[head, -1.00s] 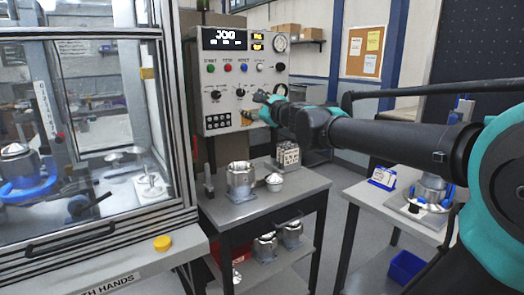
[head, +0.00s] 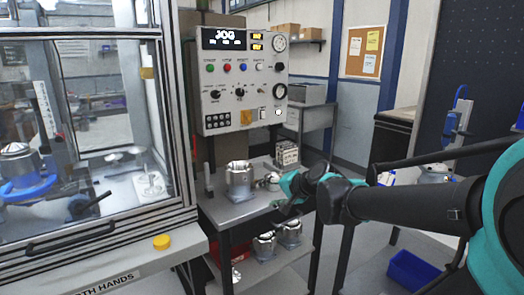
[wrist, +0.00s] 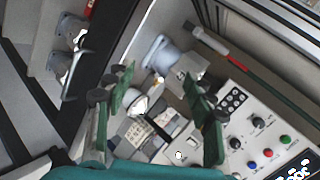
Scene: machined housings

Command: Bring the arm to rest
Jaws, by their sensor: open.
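My gripper (head: 282,204) hangs at the end of my arm, in front of the right side of the small cart (head: 222,212) in the head view. In the wrist view its two green fingers (wrist: 160,88) stand apart with nothing held between them. Behind the fingers are a metal housing, a bowl-shaped part (wrist: 140,104) and a small patterned block (wrist: 140,132). The control panel (head: 222,90) reads JOG and is clear of my gripper. My arm reaches in from the right of the head view; it hides part of the right-hand table.
A metal housing (head: 240,180) stands on the cart, with more housings (head: 290,233) on its lower shelf. A glazed machine enclosure (head: 85,130) with a yellow button (head: 162,242) is at left.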

